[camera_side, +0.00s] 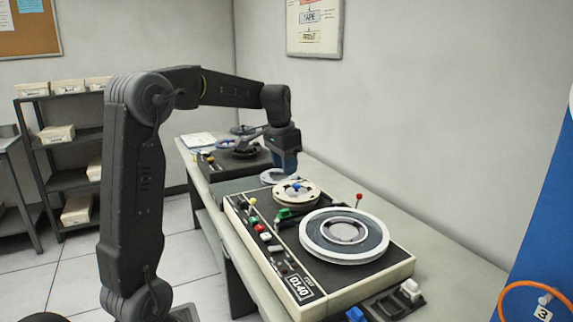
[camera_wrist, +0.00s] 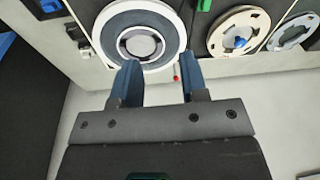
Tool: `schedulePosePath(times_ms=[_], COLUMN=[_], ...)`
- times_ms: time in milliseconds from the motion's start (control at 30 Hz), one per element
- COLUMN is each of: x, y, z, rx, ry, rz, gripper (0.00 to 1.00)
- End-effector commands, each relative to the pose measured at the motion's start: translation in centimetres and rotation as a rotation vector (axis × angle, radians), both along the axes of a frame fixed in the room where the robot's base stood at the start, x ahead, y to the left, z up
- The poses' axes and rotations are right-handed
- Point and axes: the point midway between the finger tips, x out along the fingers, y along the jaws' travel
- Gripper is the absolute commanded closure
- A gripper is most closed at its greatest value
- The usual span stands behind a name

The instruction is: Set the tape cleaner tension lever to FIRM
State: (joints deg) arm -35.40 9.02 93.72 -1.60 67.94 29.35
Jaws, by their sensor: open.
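The tape cleaner (camera_side: 330,278), a cream-and-black machine marked 0140, stands on the bench. A thin lever with a red ball knob (camera_side: 359,197) rises at its far right edge. In the wrist view the red knob (camera_wrist: 176,78) shows between my finger outlines, nearer the right one, with the machine well beyond them. No FIRM marking is readable. My gripper (camera_side: 288,172) is open and empty, pointing down above the far end of the machine, apart from the lever. Its two blue fingers (camera_wrist: 158,82) also show in the wrist view.
A large white-rimmed reel (camera_side: 345,250) and a smaller cream reel (camera_side: 296,193) sit on top. A green part (camera_side: 289,213) and red button (camera_side: 266,237) lie left of the large reel. Another machine stands behind. Bare bench runs along the wall.

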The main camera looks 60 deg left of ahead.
Motion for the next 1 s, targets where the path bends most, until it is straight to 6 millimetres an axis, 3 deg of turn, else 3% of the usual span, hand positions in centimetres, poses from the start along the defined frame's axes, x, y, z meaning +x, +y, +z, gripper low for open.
schedulePosePath(times_ms=[200, 767, 867, 1000], x=[-0.3, -0.4, -0.9, -3.1], y=[-1.7, -2.1, -4.0, -9.8], z=[0.4, 0.5, 1.0, 1.8], rx=[0.006, 0.007, 0.015, 0.028], ry=[-0.013, -0.017, -0.035, -0.09], rz=[-0.005, -0.007, -0.017, -0.044], gripper=[0.6, 0.6, 0.6, 0.6])
